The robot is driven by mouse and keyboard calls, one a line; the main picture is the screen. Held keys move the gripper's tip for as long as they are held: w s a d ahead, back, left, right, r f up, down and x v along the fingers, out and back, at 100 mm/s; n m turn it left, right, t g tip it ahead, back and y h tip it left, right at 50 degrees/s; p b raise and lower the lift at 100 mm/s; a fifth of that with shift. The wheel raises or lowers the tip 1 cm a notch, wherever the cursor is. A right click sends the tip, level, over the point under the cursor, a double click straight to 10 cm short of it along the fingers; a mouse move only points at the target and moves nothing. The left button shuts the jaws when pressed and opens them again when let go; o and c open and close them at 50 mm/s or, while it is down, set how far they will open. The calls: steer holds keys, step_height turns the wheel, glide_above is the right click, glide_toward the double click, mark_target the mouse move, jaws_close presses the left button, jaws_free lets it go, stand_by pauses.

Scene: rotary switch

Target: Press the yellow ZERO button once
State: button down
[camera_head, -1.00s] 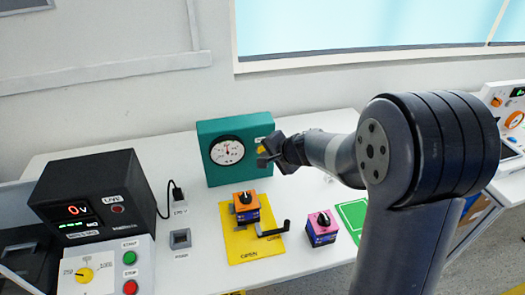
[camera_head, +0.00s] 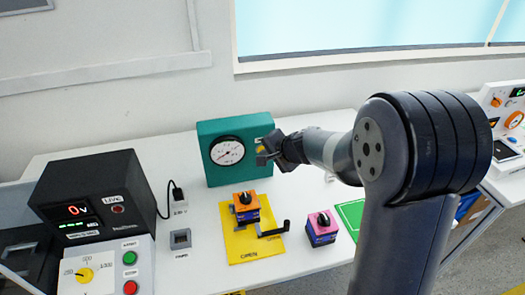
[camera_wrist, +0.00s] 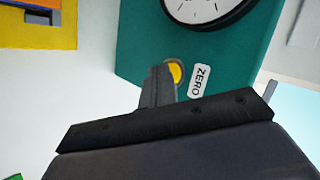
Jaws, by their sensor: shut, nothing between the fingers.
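The yellow ZERO button (camera_wrist: 175,73) sits on the front of the teal gauge box (camera_head: 207,174), beside a white ZERO label (camera_wrist: 199,81). In the head view the button (camera_head: 261,149) shows just left of my gripper (camera_head: 264,154), at the box's right side. My gripper (camera_wrist: 163,75) is shut and empty. Its tips overlap the button's left edge in the wrist view; I cannot tell whether they touch it. The round white dial (camera_head: 227,151) has a thin needle pointing to the lower left.
A yellow plate (camera_head: 233,243) holds an orange-topped switch (camera_head: 246,205) and a black lever (camera_head: 273,230). A pink-topped switch (camera_head: 322,226) stands to its right, by a green mat (camera_head: 350,217). A black meter box (camera_head: 105,190) stands at the left.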

stand_by(0.4)
steer(key=shift+s+d+b, duration=0.2)
steer(key=shift+s+b, duration=0.3)
steer(key=shift+s, duration=0.25)
steer(key=s+b, duration=0.1)
steer(key=s, duration=0.1)
steer(key=s+d+b, duration=0.1)
steer(key=s, duration=0.1)
steer(key=shift+s+d, duration=0.2)
steer(key=shift+s, duration=0.2)
stand_by(0.4)
